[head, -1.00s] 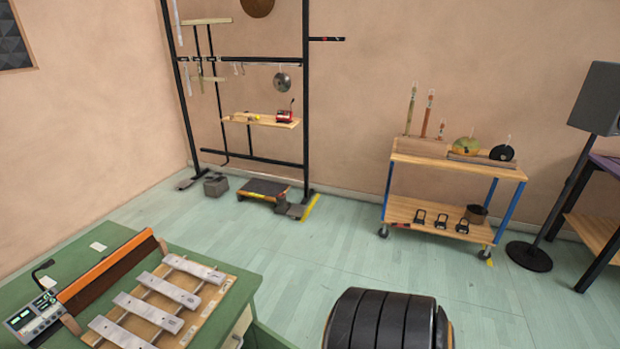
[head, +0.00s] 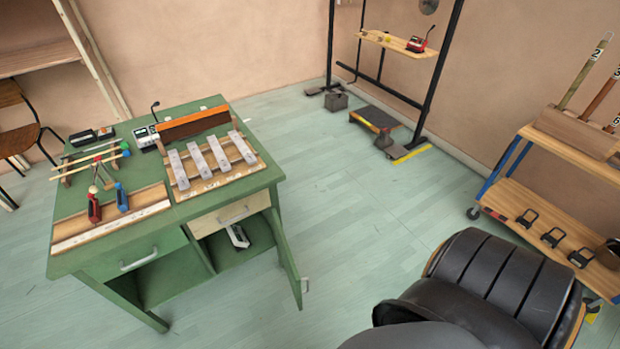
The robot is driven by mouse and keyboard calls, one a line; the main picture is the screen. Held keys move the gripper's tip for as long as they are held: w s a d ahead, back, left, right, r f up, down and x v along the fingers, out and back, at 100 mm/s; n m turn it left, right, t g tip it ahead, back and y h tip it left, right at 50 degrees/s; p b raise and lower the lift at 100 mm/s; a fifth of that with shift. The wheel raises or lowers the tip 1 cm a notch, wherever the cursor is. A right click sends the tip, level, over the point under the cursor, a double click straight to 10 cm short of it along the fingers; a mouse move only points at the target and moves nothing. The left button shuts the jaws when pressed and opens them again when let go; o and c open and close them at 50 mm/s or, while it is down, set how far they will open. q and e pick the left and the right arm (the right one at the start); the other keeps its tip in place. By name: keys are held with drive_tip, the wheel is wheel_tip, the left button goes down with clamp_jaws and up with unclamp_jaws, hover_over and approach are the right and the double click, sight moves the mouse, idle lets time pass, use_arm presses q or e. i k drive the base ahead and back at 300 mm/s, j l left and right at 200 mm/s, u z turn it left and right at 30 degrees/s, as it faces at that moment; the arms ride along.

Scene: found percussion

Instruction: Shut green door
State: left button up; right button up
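The green door (head: 287,258) hangs at the right end of the green desk (head: 110,262). It stands open, swung out toward me and seen almost edge-on, with a pale handle (head: 304,285) near its lower free edge. The compartment behind it is open to view, and a white and dark object (head: 238,236) sits inside. A pale drawer (head: 230,214) with a handle is above this compartment. Neither of my grippers is in view.
A black ribbed rounded object (head: 505,285) stands to the right. A wooden cart (head: 560,215) is beyond it. The floor (head: 350,225) right of the desk is clear.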

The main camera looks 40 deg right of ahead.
sight(292, 258)
drive_tip(key=l, duration=0.5)
drive_tip(key=k+l+u, duration=0.15)
drive_tip(key=l, duration=0.85)
drive_tip(key=k+l+u, duration=0.1)
drive_tip(key=l, duration=0.4)
